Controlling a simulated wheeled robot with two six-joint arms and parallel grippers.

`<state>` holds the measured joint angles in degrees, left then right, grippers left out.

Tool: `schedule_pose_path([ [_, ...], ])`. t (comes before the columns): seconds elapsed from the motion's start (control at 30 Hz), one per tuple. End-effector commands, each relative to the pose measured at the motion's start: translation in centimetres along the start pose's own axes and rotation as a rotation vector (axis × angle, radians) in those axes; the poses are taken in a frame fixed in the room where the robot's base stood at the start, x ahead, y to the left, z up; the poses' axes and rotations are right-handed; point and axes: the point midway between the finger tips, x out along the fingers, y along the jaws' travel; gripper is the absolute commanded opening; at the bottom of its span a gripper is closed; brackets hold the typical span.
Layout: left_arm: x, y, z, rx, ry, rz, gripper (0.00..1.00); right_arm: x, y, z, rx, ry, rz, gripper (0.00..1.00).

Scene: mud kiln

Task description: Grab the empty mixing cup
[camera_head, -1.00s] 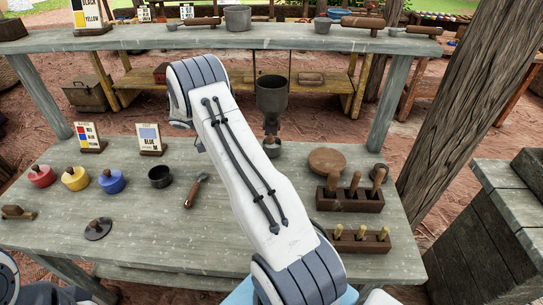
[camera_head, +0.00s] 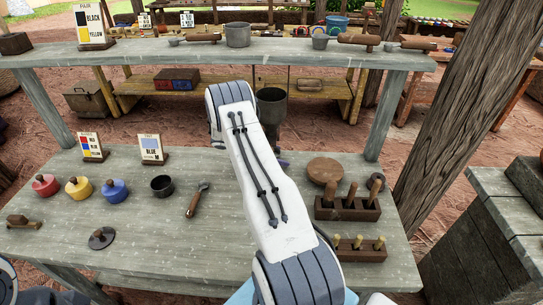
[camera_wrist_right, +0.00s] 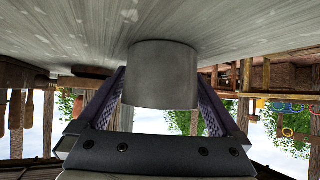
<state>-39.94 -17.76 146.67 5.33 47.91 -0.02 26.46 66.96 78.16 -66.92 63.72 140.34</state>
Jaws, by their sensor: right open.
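A grey cylindrical cup (camera_wrist_right: 162,80) stands on the table and fills the middle of the right wrist view, which appears upside down. My right gripper (camera_wrist_right: 164,74) is open, with one finger on each side of this cup; I cannot tell whether they touch it. Its inside does not show. In the head view my right arm hides the cup and most of the gripper; only a small purple bit of finger shows beside the arm. My left gripper is out of view.
A dark hopper (camera_head: 270,104) hangs just beyond my right arm. Red (camera_head: 45,186), yellow (camera_head: 78,187) and blue (camera_head: 115,189) pots, a dark bowl (camera_head: 162,185) and a brush-like tool (camera_head: 197,200) sit left. A round wooden disc (camera_head: 325,170) and tool blocks (camera_head: 347,209) sit right.

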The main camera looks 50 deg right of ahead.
Motion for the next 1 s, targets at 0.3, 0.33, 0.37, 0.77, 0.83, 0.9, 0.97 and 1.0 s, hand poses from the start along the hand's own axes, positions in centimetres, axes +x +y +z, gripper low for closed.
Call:
schedule_pose_path([
  [0.3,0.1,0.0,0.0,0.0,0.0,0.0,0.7,0.0,0.0,0.0,0.001,0.0,-0.001,0.46],
  [0.33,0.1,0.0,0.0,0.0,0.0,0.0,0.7,0.0,0.0,0.0,0.001,0.0,-0.001,0.35],
  [0.37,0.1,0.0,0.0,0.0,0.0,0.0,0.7,0.0,0.0,0.0,0.001,0.0,-0.001,0.23],
  [0.77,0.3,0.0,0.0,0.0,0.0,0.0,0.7,-0.7,-0.1,-0.1,0.001,0.0,-0.003,0.15],
  [0.83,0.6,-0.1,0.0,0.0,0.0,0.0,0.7,-1.4,-0.2,-0.2,0.003,-0.001,-0.004,0.15],
  [0.9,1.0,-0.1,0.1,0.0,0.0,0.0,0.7,-2.4,-0.2,-0.3,0.003,0.0,-0.005,0.15],
  [0.97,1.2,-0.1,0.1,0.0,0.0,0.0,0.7,-3.6,-0.2,-0.1,0.003,-0.001,-0.006,0.15],
  [1.0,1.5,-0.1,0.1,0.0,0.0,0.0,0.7,-4.5,-0.2,0.1,0.002,0.0,-0.007,0.15],
])
